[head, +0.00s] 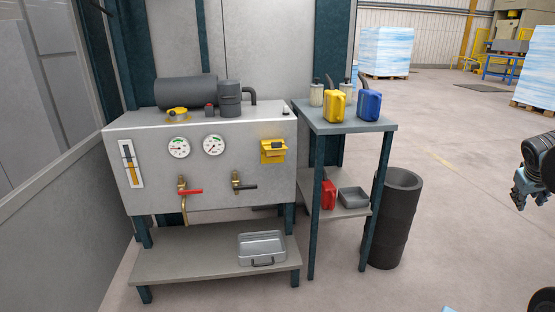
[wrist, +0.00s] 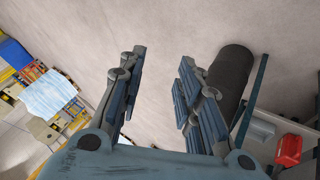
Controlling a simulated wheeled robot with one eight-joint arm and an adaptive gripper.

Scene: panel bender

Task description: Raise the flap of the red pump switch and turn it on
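The hydraulic unit (head: 150,124) is a grey cabinet on dark teal legs at the left of the head view. A yellow switch box (head: 267,157) with a dark part at its top sits at the right of its front face. My gripper (head: 529,200) is at the far right, well away from the cabinet. In the wrist view my gripper (wrist: 160,68) is open and empty.
Red-handled (head: 190,191) and black-handled (head: 244,187) valves stick out below two gauges. A side table (head: 378,126) with yellow and blue canisters and a black bin (head: 397,215) stand between the cabinet and my gripper. The floor in front is clear.

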